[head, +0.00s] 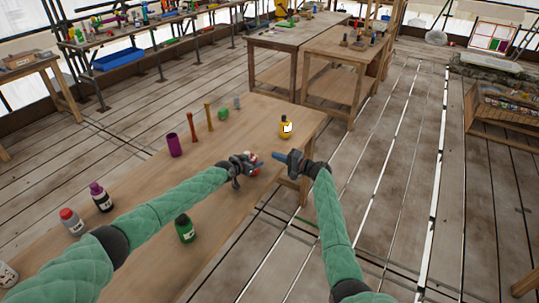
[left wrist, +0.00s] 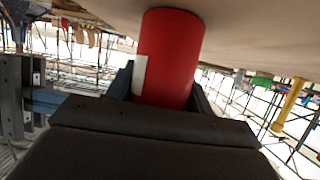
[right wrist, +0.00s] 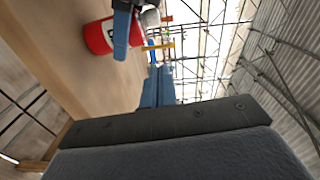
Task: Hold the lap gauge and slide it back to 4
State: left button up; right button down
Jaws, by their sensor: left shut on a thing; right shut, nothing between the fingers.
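A red cylinder with a white label (left wrist: 170,55) is between the fingers of my left gripper (left wrist: 162,88), which is shut on it. The cylinder is at the right part of the near wooden table (head: 140,205), low over or on its top; I cannot tell which. It also shows in the right wrist view (right wrist: 97,38), partly behind a blue finger of my left gripper. My right gripper (head: 278,157) is shut and empty, just right of the left one, near the table's right edge. I see no readable scale or number, so I cannot tell which thing is the lap gauge.
Floor is open at right.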

jog(key=w+a+r+n+g+h, duration=0.1)
jog(key=w+r+n+g, duration=0.15)
jog(key=r, duration=0.55)
jog(key=w+a+r+n+g, duration=0.1)
jog(key=w+r+n, duration=0.25)
jog(key=r, duration=0.55)
jog(key=s+d+f+n+g+h, duration=0.2)
jog(key=s+f+n+g+h, duration=0.25)
jog(key=f+h, duration=0.25)
jog(key=shift+m+t, duration=0.3)
jog(key=shift+m, duration=0.15)
jog(key=x, duration=0.3)
jog(key=a+x, duration=0.1)
jog(key=x, duration=0.3)
jog(key=s+x, duration=0.1)
jog(key=x, duration=0.3)
jog(key=shift+a+r, duration=0.25)
jog(key=shift+a, duration=0.1)
jog(key=shift+s+a, duration=0.25)
jog(key=shift+a, duration=0.6)
